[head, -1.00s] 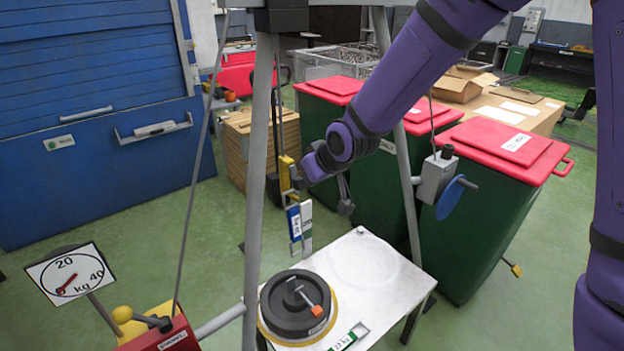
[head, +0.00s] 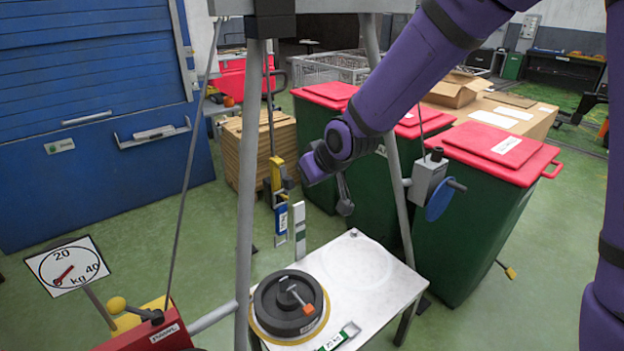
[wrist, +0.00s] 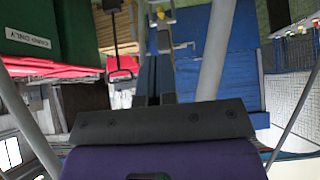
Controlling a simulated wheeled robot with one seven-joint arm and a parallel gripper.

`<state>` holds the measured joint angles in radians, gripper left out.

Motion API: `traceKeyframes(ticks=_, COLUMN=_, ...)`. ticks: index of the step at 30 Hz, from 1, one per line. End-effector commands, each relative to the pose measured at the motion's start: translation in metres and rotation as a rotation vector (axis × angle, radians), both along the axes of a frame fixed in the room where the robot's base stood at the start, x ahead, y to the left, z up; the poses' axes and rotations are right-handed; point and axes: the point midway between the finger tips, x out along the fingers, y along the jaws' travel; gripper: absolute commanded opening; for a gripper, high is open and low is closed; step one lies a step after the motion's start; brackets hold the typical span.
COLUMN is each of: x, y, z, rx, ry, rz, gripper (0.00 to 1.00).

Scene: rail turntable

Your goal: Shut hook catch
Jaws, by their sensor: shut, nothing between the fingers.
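A yellow piece (head: 276,174) with a blue part (head: 281,219) below it stands or hangs between the frame legs in the head view. A pale strip (head: 299,230) is just right of it. Which part is the hook catch, and whether it is open, I cannot make out. My gripper (head: 311,172) is at the end of the purple arm, right of the yellow piece with a visible gap in the picture. It is shut and empty. Its fingertips are hard to make out. A dark bar at my wrist fills the lower wrist view, and a small yellow part (wrist: 162,16) shows at its top.
Grey frame legs (head: 247,190) stand close to my arm. A black weight (head: 277,318) lies on a white platform (head: 375,270). A blue disc (head: 439,199) is on the right leg. Green bins (head: 480,220) with red lids stand behind. A kg dial (head: 67,265) is at left.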

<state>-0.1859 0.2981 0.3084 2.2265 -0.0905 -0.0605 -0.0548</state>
Motion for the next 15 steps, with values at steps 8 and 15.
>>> traceKeyframes(ticks=8, x=-0.025, y=-0.018, z=-0.001, rx=-0.001, ry=0.001, rz=-0.003, gripper=0.0)
traceKeyframes(ticks=15, x=-0.049, y=-0.035, z=-0.002, rx=-0.001, ry=0.001, rz=-0.003, gripper=0.0)
